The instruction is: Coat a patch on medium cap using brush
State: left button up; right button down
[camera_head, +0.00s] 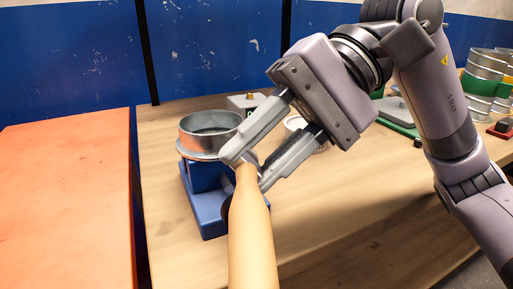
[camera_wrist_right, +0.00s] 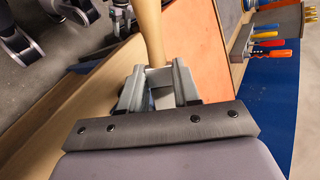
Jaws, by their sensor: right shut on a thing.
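A metal cap (camera_head: 208,137), round with an open top and a wide flange, sits on a blue stand (camera_head: 207,214) on the wooden table. I take it for the medium cap. My right gripper (camera_head: 250,168) is shut on the brush, just in front of and to the right of the cap. The brush's pale wooden handle (camera_head: 252,235) points down toward my camera. It also shows in the right wrist view (camera_wrist_right: 151,32), rising from between the fingers. The brush head is hidden. Whether the brush touches the cap I cannot tell.
A white round container (camera_head: 296,123) stands behind my right gripper, partly hidden. Stacked metal rings with green and yellow bands (camera_head: 484,82) stand at the far right. An orange surface (camera_head: 68,200) lies left. The wooden table's front middle (camera_head: 335,205) is clear.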

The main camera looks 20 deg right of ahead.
aim_at(248, 194)
jog(key=shift+s+f+b, duration=0.1)
jog(key=shift+s+b, duration=0.3)
jog(key=shift+s, duration=0.2)
pick_arm(q)
jog(key=shift+f, duration=0.25)
pick_arm(e)
jog(key=shift+s+d, duration=0.1)
jog(key=shift+s, duration=0.85)
pick_arm(q)
jog(key=shift+r, duration=0.1)
